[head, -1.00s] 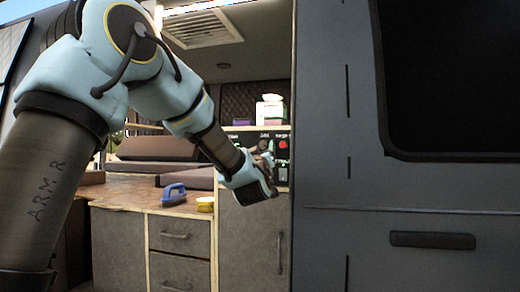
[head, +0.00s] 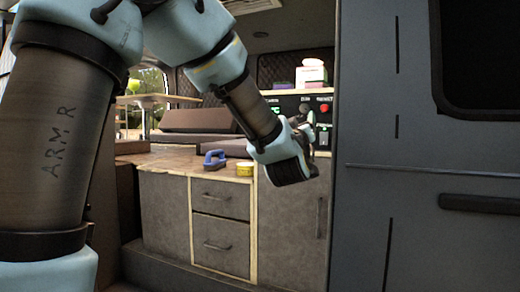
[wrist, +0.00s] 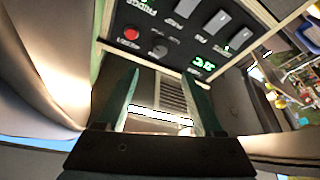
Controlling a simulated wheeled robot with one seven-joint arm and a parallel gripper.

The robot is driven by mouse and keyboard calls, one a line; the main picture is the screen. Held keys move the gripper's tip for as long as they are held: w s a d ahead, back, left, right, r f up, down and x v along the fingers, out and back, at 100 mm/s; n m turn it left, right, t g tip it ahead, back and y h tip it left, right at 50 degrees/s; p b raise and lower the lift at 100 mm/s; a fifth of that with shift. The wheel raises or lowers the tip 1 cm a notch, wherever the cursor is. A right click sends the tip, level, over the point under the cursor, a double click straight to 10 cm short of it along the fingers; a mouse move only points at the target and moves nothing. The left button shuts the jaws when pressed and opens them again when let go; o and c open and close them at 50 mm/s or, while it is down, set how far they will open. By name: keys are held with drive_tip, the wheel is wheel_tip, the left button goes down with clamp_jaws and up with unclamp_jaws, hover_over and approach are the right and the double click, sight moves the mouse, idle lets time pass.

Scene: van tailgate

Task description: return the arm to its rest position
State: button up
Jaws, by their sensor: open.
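My arm reaches from the left of the head view across the van's opening. My gripper (head: 311,126) is at its end, in front of the cabinet and beside the control panel (head: 291,106). In the wrist view, the two green fingers of my gripper (wrist: 167,88) stand apart with nothing between them. The control panel (wrist: 178,32) shows upside down beyond the fingertips, with a red button and several switches. I cannot tell the exact gap to it.
A blue-handled brush (head: 214,160) and a yellow tin (head: 245,169) sit on the wooden counter (head: 165,160). Drawers and a cabinet door (head: 290,225) are below. The van's grey side (head: 420,220) fills the right. A pink and white stack (head: 312,73) stands above the panel.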

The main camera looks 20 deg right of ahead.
drive_tip(key=w+a+f+m+g+y+p, duration=0.1)
drive_tip(key=w+a+f+g+y+p, duration=0.25)
drive_tip(key=w+a+f, duration=0.4)
drive_tip(key=s+a+f+g+y+p, duration=0.25)
drive_tip(key=a+f+g+y, duration=0.3)
drive_tip(key=a+f, duration=0.85)
drive_tip(key=s+a+f+n+g+y, duration=0.1)
drive_tip(key=s+a+f+g, duration=0.2)
drive_tip(key=s+a, duration=0.5)
drive_tip(key=s+a+f+g+y+p, duration=0.1)
drive_tip(key=s+a+f+g+y, duration=0.1)
drive_tip(key=s+a+f+g, duration=0.2)
drive_tip(key=s+a, duration=0.3)
drive_tip(key=a, duration=0.3)
drive_tip(key=shift+s+n+g, duration=0.35)
drive_tip(key=shift+n+g, duration=0.05)
drive_tip(key=shift+d, duration=0.1)
drive_tip(key=shift+a+r, duration=0.1)
drive_tip(key=shift+a, duration=0.2)
